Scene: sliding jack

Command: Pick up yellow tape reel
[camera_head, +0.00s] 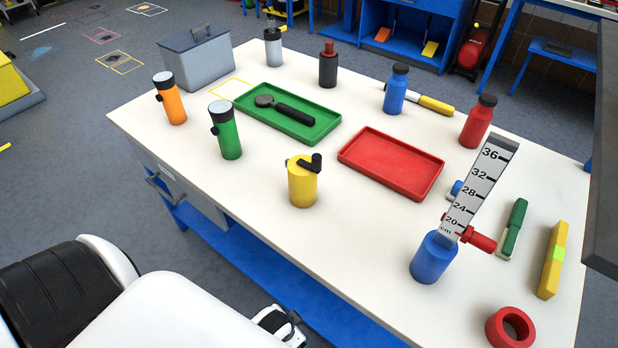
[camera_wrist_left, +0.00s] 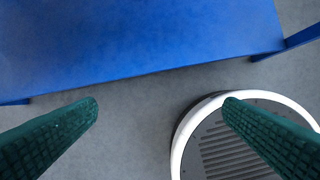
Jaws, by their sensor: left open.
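A yellow cylinder with a black crank on top (camera_head: 302,186), which looks like the yellow tape reel, stands upright near the front edge of the white table (camera_head: 255,205) in the head view. My left gripper (camera_wrist_left: 162,103) is open and empty in the left wrist view, its green-padded fingers wide apart. It points down over the floor, beside a blue shelf surface (camera_wrist_left: 140,40). No reel shows in that view. In the head view my left arm is low in front of the table, and its fingertips cannot be made out. My right gripper is not in view.
A green flashlight (camera_head: 225,135) stands left of the reel, a green tray (camera_head: 288,127) behind it and a red tray (camera_head: 390,162) to its right. A blue cylinder with a ruler (camera_head: 433,258) and a red ring (camera_head: 510,328) are farther right. Bare tabletop surrounds the reel.

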